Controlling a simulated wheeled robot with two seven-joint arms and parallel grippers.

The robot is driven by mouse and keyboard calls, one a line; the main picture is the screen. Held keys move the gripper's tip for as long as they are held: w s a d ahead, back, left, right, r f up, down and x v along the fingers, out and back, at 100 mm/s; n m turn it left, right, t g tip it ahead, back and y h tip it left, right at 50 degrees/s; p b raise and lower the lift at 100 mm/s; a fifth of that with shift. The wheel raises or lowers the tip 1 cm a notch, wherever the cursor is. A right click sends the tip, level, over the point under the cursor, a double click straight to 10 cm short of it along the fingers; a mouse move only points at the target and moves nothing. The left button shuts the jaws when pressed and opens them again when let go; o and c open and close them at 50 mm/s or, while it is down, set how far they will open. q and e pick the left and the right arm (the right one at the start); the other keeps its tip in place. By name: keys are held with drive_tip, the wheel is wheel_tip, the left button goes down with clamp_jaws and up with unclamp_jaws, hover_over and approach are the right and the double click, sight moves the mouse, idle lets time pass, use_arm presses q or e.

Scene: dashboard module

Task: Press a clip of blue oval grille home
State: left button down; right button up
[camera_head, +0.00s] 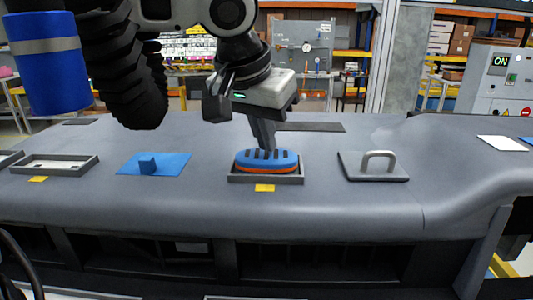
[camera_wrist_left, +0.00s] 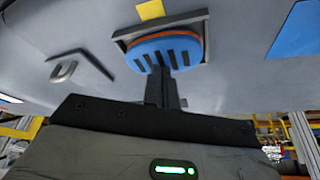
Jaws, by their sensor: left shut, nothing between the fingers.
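The blue oval grille (camera_head: 250,160) with dark slots and an orange lower edge sits in a grey rectangular frame (camera_head: 265,181) on the dashboard. An orange line shows along its front side. My left gripper (camera_head: 268,149) is shut and empty, pointing down with its fingertips at the grille's top, toward its rear edge. In the left wrist view the grille (camera_wrist_left: 160,52) lies right at the tips of the shut fingers (camera_wrist_left: 165,75); whether they touch it I cannot tell. The grille's clips are hidden. My right gripper is not in view.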

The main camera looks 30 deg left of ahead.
use_arm(q)
drive_tip(key=shift+f, duration=0.45)
drive_tip(key=shift+s+f+p, duration=0.1)
drive_tip(key=shift+f+p, duration=0.1)
drive_tip(key=shift+p, duration=0.25)
idle(1.2)
idle(0.4)
drive_tip(key=shift+r+p, duration=0.45)
drive_tip(key=shift+r, duration=3.7)
